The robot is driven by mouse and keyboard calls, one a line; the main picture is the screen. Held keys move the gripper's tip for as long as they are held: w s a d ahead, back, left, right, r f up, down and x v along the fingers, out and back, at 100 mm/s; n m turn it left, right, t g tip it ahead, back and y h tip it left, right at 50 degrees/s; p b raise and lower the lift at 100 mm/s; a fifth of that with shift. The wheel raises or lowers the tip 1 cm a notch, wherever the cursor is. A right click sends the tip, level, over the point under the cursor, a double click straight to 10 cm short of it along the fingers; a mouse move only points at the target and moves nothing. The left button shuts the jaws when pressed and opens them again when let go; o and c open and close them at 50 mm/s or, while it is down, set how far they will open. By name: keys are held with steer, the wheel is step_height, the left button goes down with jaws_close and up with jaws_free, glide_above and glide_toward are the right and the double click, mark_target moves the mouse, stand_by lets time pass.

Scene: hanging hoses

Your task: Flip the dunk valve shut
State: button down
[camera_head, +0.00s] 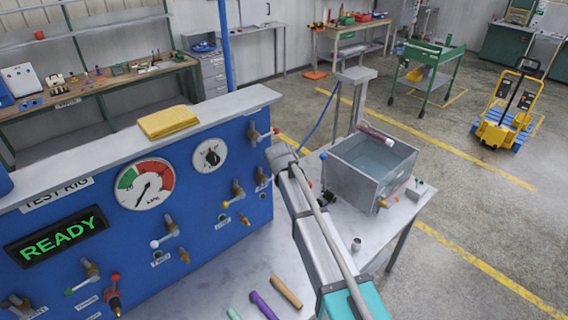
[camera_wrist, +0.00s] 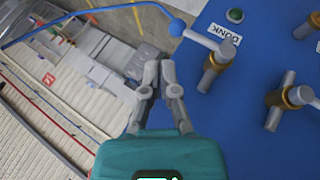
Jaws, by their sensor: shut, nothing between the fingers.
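The DUNK valve (camera_wrist: 214,66) sits on the blue panel beside its DUNK label (camera_wrist: 223,33) in the wrist view. It has a brass and grey body. Its pale lever (camera_wrist: 203,39) reaches up and left to a blue ball knob (camera_wrist: 177,28). My gripper (camera_wrist: 160,64) is shut and empty, just below and left of the knob, with a small gap in the picture. I cannot tell the depth between them. In the head view my arm reaches toward the panel's right end; I cannot make out the fingers or the whole valve there.
A second valve (camera_wrist: 285,97) stands close on the right in the wrist view. A blue hose (camera_wrist: 60,24) curves past the knob. In the head view, a water tank (camera_head: 368,165) stands right of my arm. The panel display (camera_head: 55,238) reads READY. A yellow cloth (camera_head: 168,122) lies on top.

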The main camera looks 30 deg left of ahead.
steer(key=w+p+v, duration=0.1)
steer(key=p+v, duration=0.3)
steer(key=v, duration=0.2)
steer(key=shift+d+r+p, duration=0.3)
steer(key=shift+r+p, duration=0.1)
steer(key=shift+r, duration=0.05)
steer(key=shift+s, duration=0.15)
steer(key=d+f+m+g+h+b, duration=0.2)
steer(key=d+f+m+b, duration=0.3)
steer(key=d, duration=1.1)
steer(key=d+f+m+g+h+b, duration=0.15)
steer(key=d+f+b, duration=0.5)
steer(key=d, duration=0.85)
steer(key=s+d+f+m+g+b, duration=0.1)
steer(key=s+d+f+m+b, duration=0.1)
steer(key=d, duration=0.6)
steer(key=s+d+f+m+g+b, duration=0.1)
steer(key=s+d+f+m+b, duration=0.2)
steer(key=s+d+f, duration=0.3)
steer(key=s+d+f+m+g+b, duration=0.2)
steer(key=s+d+f+m+b, duration=0.1)
steer(key=d, duration=0.8)
steer(key=s+f+m, duration=0.1)
steer(key=s+f, duration=0.1)
steer(key=s, duration=0.1)
steer(key=shift+d, duration=0.3)
